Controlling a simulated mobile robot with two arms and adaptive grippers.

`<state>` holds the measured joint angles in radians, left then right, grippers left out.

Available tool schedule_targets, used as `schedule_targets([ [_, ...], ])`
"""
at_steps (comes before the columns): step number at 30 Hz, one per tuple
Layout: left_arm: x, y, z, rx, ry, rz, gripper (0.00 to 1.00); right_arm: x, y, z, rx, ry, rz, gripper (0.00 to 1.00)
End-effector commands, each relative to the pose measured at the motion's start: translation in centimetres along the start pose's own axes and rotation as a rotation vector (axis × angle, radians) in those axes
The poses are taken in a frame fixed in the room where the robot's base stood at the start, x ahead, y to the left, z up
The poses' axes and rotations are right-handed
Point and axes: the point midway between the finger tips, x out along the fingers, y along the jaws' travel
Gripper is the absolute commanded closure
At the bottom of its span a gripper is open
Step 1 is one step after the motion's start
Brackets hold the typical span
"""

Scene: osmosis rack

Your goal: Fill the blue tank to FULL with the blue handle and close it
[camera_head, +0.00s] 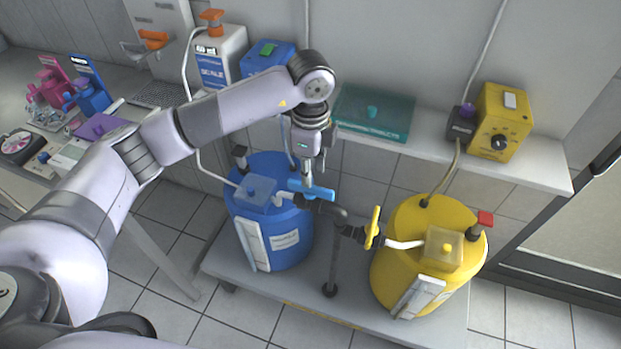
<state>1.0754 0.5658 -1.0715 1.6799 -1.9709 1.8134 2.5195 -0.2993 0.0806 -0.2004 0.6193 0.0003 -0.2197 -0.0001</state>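The blue tank (275,236) stands on a low grey platform, with a pale level strip (252,245) and a label on its front. The blue handle (311,190) sits on the pipe at the tank's upper right, lying roughly crosswise in the picture. My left gripper (308,180) points down at the blue handle from above, its fingertips at or very near it. The fingers look close together, but I cannot tell whether they grip the handle. The liquid level is not readable. My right gripper does not show.
A yellow tank (420,262) with a yellow handle (373,228) stands to the right, joined by dark pipes (334,260). A shelf (530,166) above carries a teal box (373,113) and a yellow control box (502,121). A bench with tools is at left.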

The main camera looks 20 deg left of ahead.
Motion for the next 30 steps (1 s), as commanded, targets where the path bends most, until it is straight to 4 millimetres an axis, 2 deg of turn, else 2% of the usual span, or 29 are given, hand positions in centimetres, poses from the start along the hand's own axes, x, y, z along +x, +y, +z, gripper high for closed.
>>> schedule_targets([
  [1, -1.3, -0.1, -0.1, 0.001, 0.002, -0.005, 0.69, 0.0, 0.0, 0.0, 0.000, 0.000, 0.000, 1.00],
  [6, -4.7, -0.1, -0.1, 0.001, 0.002, -0.005, 0.69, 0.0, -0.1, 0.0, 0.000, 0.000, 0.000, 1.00],
  [12, -7.0, 0.0, 0.0, 0.000, 0.001, -0.001, 0.69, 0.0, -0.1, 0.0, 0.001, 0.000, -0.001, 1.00],
  [30, -7.3, 0.0, -0.2, 0.005, 0.007, 0.001, 0.69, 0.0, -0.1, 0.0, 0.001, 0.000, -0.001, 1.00],
])
